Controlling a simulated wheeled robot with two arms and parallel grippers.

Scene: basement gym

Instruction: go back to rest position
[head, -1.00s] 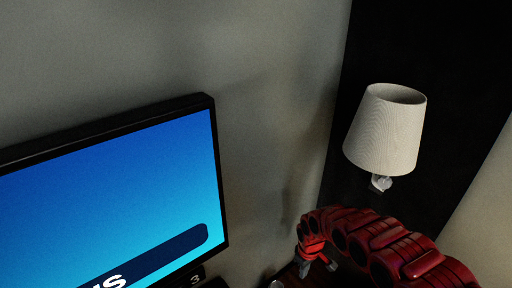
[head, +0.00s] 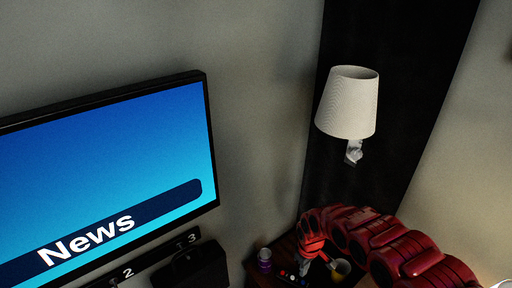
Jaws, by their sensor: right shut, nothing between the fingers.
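My right arm is red and comes in from the lower right. Its gripper (head: 318,266) points down at the bottom of the head view, over a dark wooden surface (head: 262,279). The gripper is shut with nothing seen in it. A yellow-rimmed cup (head: 342,268) is just right of the fingers; I cannot tell whether they touch. My left gripper is not in view.
A wall lamp with a white shade (head: 348,103) hangs above my right arm. A screen reading "News" (head: 110,180) is at left. A small purple jar (head: 264,258) and several small coloured items (head: 291,275) lie near the gripper. A dark box (head: 190,266) stands under the screen.

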